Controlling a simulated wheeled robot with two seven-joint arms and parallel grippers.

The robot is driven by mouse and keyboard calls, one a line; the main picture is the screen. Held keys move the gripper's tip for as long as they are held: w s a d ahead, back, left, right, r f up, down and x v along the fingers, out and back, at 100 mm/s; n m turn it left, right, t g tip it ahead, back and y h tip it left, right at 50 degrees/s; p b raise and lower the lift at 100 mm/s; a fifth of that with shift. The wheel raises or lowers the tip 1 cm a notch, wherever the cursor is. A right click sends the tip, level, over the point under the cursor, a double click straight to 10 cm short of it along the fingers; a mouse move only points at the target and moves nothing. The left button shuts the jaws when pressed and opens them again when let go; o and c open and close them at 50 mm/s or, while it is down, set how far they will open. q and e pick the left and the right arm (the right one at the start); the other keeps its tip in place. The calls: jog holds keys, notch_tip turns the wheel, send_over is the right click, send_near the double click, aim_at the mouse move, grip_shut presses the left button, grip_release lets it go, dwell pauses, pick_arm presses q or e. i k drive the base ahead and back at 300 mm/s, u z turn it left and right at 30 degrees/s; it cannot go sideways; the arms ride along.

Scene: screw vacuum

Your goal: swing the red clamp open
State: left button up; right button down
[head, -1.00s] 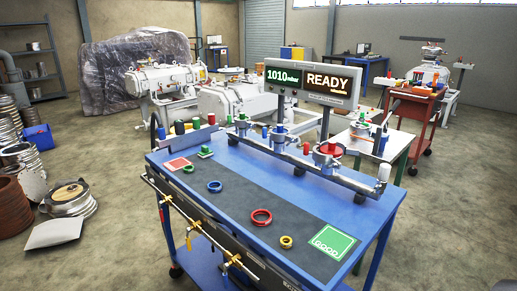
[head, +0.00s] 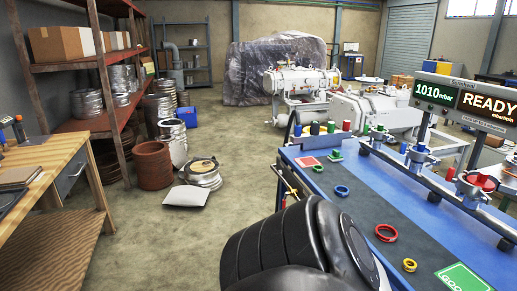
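A red clamp ring (head: 386,232) lies on the dark mat of the blue workbench, at the right of the head view. It is too small to tell whether it is open or closed. Another red ring-shaped part (head: 478,182) sits on a port of the metal manifold (head: 437,187) at the right edge. A blue ring (head: 341,191) and a yellow ring (head: 409,265) lie on the same mat. A dark rounded part of my arm fills the bottom middle and hides the bench's near side. No fingertips of either gripper show.
The blue bench (head: 300,157) also carries a green GOOD pad (head: 465,279) and a display (head: 465,102) reading 1010 mbar, READY. A wooden table (head: 50,160) and a shelf (head: 102,60) stand at left.

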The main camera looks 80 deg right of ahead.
aim_at(465, 187)
jog(key=u, duration=0.1)
jog(key=k, duration=2.75)
jog(key=z, duration=0.75)
